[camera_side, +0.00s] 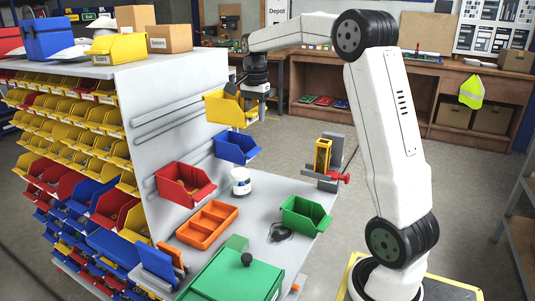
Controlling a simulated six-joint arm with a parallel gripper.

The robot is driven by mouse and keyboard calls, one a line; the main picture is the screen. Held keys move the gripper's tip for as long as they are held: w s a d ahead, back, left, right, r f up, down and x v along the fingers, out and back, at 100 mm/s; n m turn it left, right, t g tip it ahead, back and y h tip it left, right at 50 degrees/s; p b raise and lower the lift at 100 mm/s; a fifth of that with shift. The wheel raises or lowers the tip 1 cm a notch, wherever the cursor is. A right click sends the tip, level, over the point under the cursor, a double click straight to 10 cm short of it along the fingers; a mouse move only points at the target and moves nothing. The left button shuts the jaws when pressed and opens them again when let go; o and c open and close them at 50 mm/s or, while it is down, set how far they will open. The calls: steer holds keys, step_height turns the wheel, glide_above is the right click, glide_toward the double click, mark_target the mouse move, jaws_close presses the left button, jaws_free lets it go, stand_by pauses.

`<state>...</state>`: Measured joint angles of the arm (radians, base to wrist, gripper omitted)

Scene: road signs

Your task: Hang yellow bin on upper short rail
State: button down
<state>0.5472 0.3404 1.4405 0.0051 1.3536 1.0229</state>
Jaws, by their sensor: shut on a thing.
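Upper rails (165,118) run along the panel to the left of the bin. I cannot tell which is the upper short rail; the bin may cover part of it. I cannot tell whether the bin touches the panel.
A blue bin (237,149) is just below the yellow bin, and a red bin (185,184) is at the panel's lower left.

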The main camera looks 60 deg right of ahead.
steer(key=shift+w+f, duration=0.1)
steer(key=shift+w, duration=4.45)
steer(key=shift+f, duration=0.95)
steer(key=shift+c, duration=1.3)
jaws_free()
steer(key=shift+r, duration=3.9)
